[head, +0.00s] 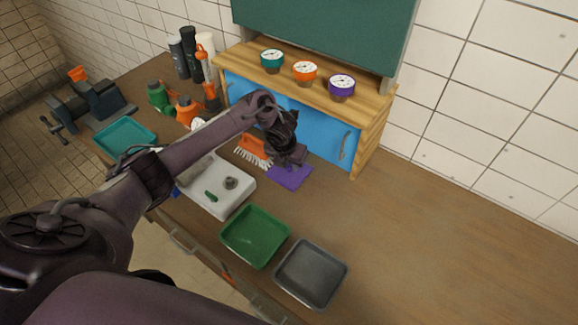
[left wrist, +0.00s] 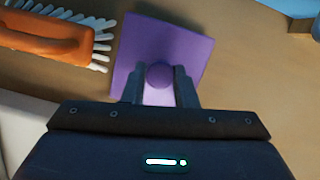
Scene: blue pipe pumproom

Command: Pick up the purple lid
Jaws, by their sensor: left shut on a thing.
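The purple lid (head: 291,177) is a flat square plate with a round knob. In the head view it is at the front of the blue cabinet, partly covered by my left gripper (head: 291,160). In the left wrist view the lid (left wrist: 175,45) shows with its knob between the two fingers of my left gripper (left wrist: 160,85). The left gripper is shut on the knob. I cannot tell whether the lid touches the table or is just above it. My right gripper is not in view.
An orange brush (head: 253,150) with white bristles lies just left of the lid. A white box (head: 222,199), a green tray (head: 255,236) and a grey tray (head: 311,274) stand nearer. The blue-doored cabinet (head: 325,130) stands behind. The table to the right is clear.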

